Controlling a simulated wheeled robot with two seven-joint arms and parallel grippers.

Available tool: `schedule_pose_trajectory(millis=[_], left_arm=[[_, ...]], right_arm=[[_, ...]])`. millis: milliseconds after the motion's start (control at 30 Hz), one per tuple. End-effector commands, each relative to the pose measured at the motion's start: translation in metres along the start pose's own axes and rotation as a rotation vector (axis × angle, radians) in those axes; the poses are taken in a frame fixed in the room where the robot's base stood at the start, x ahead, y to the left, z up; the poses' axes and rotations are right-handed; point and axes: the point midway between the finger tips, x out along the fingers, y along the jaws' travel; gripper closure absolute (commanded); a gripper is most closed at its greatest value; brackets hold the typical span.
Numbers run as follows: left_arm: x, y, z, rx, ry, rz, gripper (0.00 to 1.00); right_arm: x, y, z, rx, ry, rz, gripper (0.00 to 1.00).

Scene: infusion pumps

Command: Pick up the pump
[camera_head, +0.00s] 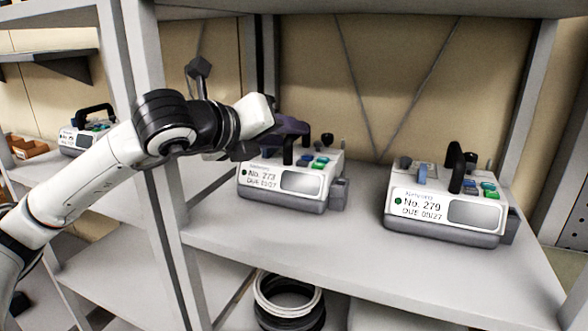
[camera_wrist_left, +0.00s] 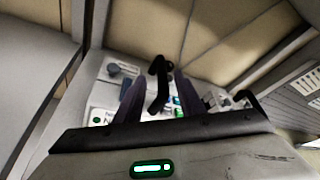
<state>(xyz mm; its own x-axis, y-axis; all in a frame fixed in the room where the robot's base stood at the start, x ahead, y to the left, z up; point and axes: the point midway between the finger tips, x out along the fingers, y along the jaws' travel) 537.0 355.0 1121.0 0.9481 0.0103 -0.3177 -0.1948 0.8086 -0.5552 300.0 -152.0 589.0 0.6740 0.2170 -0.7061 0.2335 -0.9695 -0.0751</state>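A white-and-grey pump labelled No. 273 (camera_head: 300,182) stands upright on the shelf, with a black handle on top. My left gripper (camera_head: 292,130) is over its top, partly covering the handle. In the left wrist view the dark fingers of my left gripper (camera_wrist_left: 159,84) are apart, with the black handle (camera_wrist_left: 158,92) showing between them. I cannot tell whether they touch it. A second pump, No. 279 (camera_head: 472,212), stands to the right with its black handle free. A third pump (camera_head: 72,140) stands at the far left. My right gripper is not in view.
The shelf board (camera_head: 350,240) is clear in front of the pumps and between them. A grey upright post (camera_head: 150,120) stands just behind my left forearm. Black and white coils (camera_head: 288,298) lie on the lower level. Brown bins (camera_head: 28,146) are at the far left.

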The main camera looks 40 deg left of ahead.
Motion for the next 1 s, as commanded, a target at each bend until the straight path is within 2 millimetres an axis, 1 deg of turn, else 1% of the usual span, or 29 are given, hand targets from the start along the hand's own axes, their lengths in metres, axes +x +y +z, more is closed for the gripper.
schedule_pose_trajectory(millis=[33, 100, 233, 333, 533, 733, 767, 1000], left_arm=[[0.007, -0.005, 0.005, -0.004, 0.002, -0.001, 0.64], [0.018, -0.008, 0.006, -0.004, 0.003, -0.001, 0.64], [0.034, -0.005, 0.003, -0.002, 0.002, -0.001, 0.64], [0.039, -0.004, 0.002, 0.000, 0.001, -0.001, 0.64], [0.039, -0.004, 0.002, 0.000, 0.001, -0.001, 0.64], [0.039, -0.004, 0.002, 0.000, 0.001, -0.001, 0.98], [0.039, -0.004, 0.002, 0.000, 0.001, -0.001, 1.00], [0.039, -0.004, 0.002, 0.000, 0.001, -0.001, 1.00]], right_arm=[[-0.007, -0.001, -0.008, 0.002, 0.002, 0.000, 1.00], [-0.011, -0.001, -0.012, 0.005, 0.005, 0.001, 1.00], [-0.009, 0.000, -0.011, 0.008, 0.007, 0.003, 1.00], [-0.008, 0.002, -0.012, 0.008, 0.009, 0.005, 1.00], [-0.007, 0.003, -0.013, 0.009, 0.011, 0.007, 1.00], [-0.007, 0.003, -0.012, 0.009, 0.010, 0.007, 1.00], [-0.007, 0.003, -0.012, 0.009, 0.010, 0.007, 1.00], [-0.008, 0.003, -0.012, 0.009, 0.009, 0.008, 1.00]])
